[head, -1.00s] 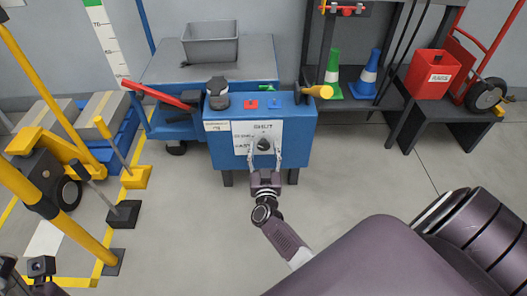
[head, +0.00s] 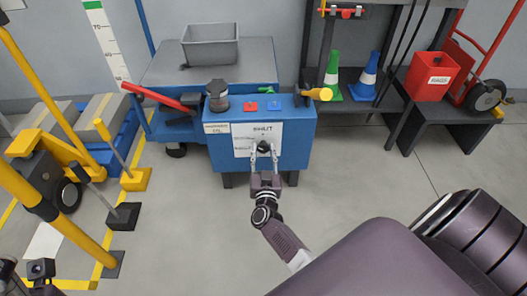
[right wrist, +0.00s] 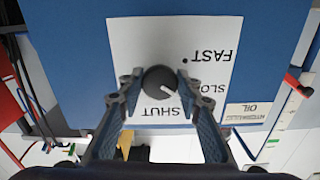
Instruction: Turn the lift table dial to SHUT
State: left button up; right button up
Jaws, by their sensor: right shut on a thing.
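The lift table dial (head: 264,148) is a dark round knob on a white label plate (head: 243,140) on the front of the blue lift table unit (head: 300,150). In the right wrist view the dial (right wrist: 160,82) shows a white pointer line, and the words FAST, SLOW and SHUT appear upside down. The pointer aims to the lower right, between SLOW and SHUT. My right gripper (head: 264,153) is shut on the dial, one finger on each side; it also shows in the right wrist view (right wrist: 160,86). My left gripper (head: 40,268) shows only partly at the lower left; its jaws are unclear.
On the unit's top are a dark cap (head: 217,95), red and blue buttons and a yellow-ended handle (head: 320,94). A grey bin (head: 210,45) stands on the table behind. Yellow rails (head: 45,215) are at left. A black bench (head: 440,105) is at right. The floor in front is clear.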

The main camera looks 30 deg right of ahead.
jog(key=m, duration=1)
jog(key=shift+m, duration=0.4)
jog(key=shift+a+m, duration=0.1)
jog(key=shift+m, duration=0.2)
jog(key=o, duration=1.1)
jog(key=shift+o, duration=0.2)
jog(key=v, duration=0.7)
jog(key=shift+s+a, duration=0.15)
jog(key=shift+s, duration=0.05)
